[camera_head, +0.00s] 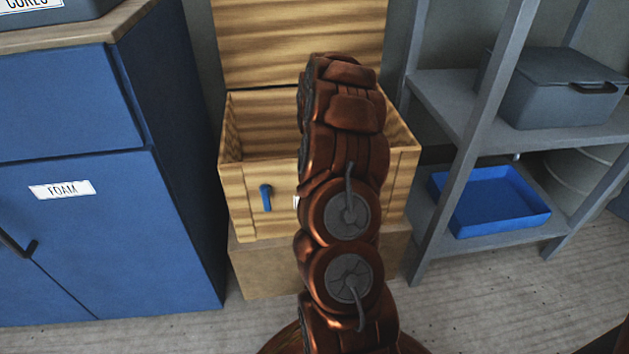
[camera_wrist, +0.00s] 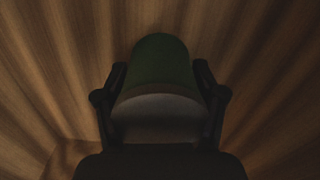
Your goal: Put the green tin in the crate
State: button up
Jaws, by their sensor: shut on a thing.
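The wooden crate (camera_head: 237,182) stands with its lid (camera_head: 300,40) raised at the back. My arm reaches over the crate and hides part of its inside; my gripper is hidden in the head view. In the wrist view my gripper (camera_wrist: 160,98) is shut on the green tin (camera_wrist: 162,60), which has a green body and a paler near end. Striped wood surrounds the tin in that dark view. I cannot tell whether the tin touches the wood.
A blue cabinet (camera_head: 110,225) labelled FOAM stands close on the left. A grey shelf unit (camera_head: 440,105) on the right carries a lidded grey box (camera_head: 555,95) and a blue tray (camera_head: 490,200). The crate rests on a brown block (camera_head: 265,272). Bare floor shows at the lower right.

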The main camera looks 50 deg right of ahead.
jog(key=shift+f, duration=0.1)
jog(key=o, duration=1.4)
jog(key=shift+o, duration=0.2)
notch_tip(320, 180, up, 12)
jog(key=p, duration=0.4)
jog(key=shift+p, duration=0.4)
